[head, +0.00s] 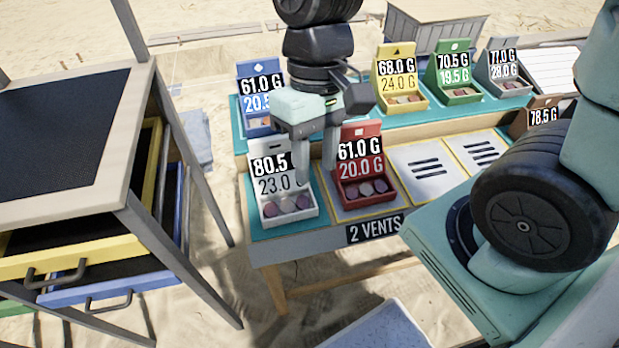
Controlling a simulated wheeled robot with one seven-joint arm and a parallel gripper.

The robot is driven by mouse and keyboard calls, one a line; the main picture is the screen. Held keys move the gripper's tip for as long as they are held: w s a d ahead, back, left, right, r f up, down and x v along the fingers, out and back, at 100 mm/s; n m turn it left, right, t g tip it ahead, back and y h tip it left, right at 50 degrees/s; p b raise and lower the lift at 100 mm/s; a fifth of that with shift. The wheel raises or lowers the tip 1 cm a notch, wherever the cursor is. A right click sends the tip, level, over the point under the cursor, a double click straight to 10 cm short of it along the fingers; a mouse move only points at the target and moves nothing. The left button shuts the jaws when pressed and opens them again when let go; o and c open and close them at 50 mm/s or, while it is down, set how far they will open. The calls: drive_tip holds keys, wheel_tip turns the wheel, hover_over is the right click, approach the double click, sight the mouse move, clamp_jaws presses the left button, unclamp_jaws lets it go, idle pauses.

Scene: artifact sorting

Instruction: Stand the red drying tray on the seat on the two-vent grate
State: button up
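The red drying tray (365,192), labelled 61.0 G and 20.0, stands upright on a grey, yellow-edged plate (397,206) in the front row of the table. Round dark pieces lie in it. The sign "2 VENTS" (375,228) is on the table's front edge just below this plate; the tray hides most of the plate, so I cannot see its vents. My gripper (316,165) points down between the red tray and the white tray to its left. Its fingers are apart with nothing visible between them. Whether a finger touches either tray I cannot tell.
The white tray (288,208) stands close on the left. Slotted plates (428,170) to the right are bare. Blue (262,122), yellow (405,103), green (456,95) and grey (508,86) trays stand behind. A drawer cabinet (70,140) is at left.

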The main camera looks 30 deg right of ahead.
drive_tip(key=s+a+n+t, duration=0.1)
drive_tip(key=n, duration=0.1)
drive_tip(key=s+a+r+n, duration=0.1)
drive_tip(key=s, duration=0.1)
drive_tip(key=s+a+n+t, duration=0.1)
drive_tip(key=n, duration=0.1)
drive_tip(key=shift+s+a+r+n+t+h, duration=0.2)
drive_tip(key=shift+a+r+n+t+h, duration=0.1)
drive_tip(key=shift+a+h, duration=0.1)
